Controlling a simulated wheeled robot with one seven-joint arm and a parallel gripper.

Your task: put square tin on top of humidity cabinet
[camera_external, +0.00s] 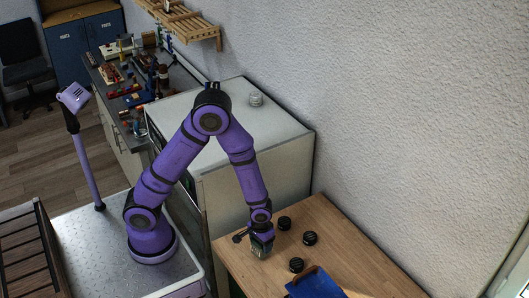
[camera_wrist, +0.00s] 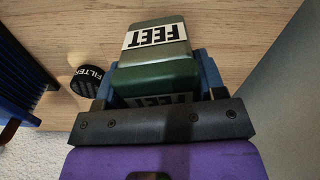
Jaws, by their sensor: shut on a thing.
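The square tin (camera_wrist: 155,72) is dark green with a white FEET label. My gripper (camera_wrist: 157,82) is shut on it, with a blue finger on each side. In the external view the tin (camera_external: 260,251) is small below my gripper (camera_external: 261,238), at the left part of the wooden table. I cannot tell whether it touches the tabletop. The pale box-shaped cabinet, apparently the humidity cabinet (camera_external: 280,148), stands behind the table against the wall. Its flat top is higher than the table, and my arm hides part of it.
A small round pale tin (camera_external: 256,99) sits on the cabinet top near the wall; the rest looks clear. Several black round cans, one (camera_external: 310,238) near the middle, and a blue object (camera_external: 316,284) are on the wooden table (camera_external: 350,250). A FILTER can (camera_wrist: 88,80) is left of my gripper.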

